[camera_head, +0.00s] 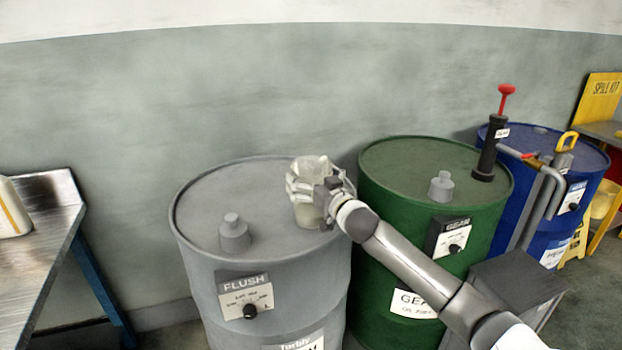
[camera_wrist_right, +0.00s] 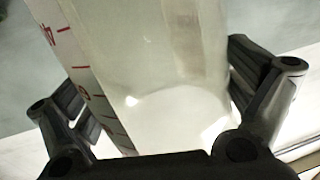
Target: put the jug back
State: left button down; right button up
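A clear measuring jug (camera_head: 309,216) is at the right side of the grey FLUSH drum's lid (camera_head: 205,205). I cannot tell whether its base rests on the lid or hangs just above it. My right gripper (camera_head: 316,184) has its fingers around the jug's upper part. In the right wrist view the jug (camera_wrist_right: 160,70), with red scale marks on a white strip, fills the space between the fingers (camera_wrist_right: 155,95), which press against both sides. The jug looks upright and its contents are unclear. My left gripper is out of view.
A metal bench (camera_head: 55,195) with a white container (camera_head: 12,215) is at left. A yellow spill kit sign (camera_head: 600,98) is far right.

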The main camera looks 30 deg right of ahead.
jog(key=shift+r, duration=0.15)
jog(key=shift+s, duration=0.3)
jog(key=s+a+b, duration=0.1)
jog(key=s, duration=1)
jog(key=shift+s, duration=0.2)
